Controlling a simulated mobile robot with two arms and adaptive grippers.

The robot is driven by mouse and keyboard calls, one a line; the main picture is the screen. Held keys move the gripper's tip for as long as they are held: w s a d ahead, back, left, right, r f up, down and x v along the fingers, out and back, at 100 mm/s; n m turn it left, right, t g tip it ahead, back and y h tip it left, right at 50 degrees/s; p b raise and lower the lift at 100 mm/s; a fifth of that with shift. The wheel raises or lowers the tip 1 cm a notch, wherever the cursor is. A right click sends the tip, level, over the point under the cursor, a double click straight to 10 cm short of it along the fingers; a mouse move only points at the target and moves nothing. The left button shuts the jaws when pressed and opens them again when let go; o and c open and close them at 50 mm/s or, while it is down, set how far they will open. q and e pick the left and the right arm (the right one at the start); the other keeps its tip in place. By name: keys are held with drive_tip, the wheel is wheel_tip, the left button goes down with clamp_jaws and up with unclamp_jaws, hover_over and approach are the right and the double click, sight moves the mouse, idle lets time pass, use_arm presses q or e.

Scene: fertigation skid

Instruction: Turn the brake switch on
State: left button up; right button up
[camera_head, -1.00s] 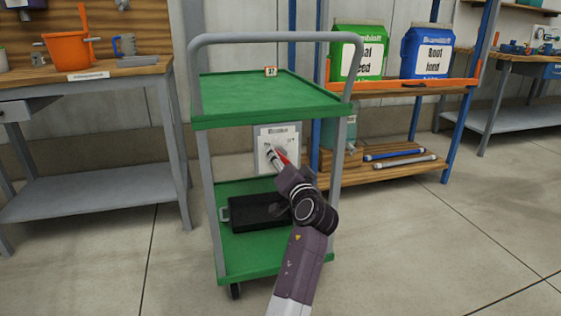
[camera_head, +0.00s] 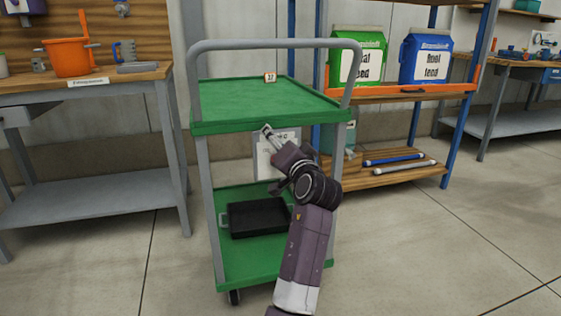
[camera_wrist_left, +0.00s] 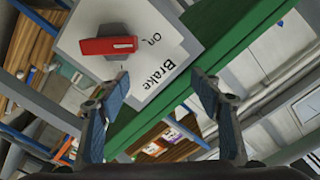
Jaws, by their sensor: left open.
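The brake switch shows in the left wrist view as a red handle (camera_wrist_left: 108,46) on a white plate (camera_wrist_left: 165,72) marked "On" and "Brake". In the head view the plate (camera_head: 262,165) hangs below the cart's green top shelf (camera_head: 260,95); the red handle is hidden behind my arm there. My left gripper (camera_head: 270,133) is in front of the plate's top, near the shelf edge. In the left wrist view its fingers (camera_wrist_left: 163,88) are open and empty. The handle is beyond the left fingertip, not between the fingers. My right gripper is out of view.
A black tray (camera_head: 257,218) lies on the cart's lower green shelf (camera_head: 258,255). A grey bench (camera_head: 85,170) stands left, and a rack (camera_head: 400,175) with feed bags stands behind right. Open floor lies in front and right.

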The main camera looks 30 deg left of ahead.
use_arm(q)
drive_tip(key=shift+s+r, duration=0.1)
drive_tip(key=shift+r, duration=1.2)
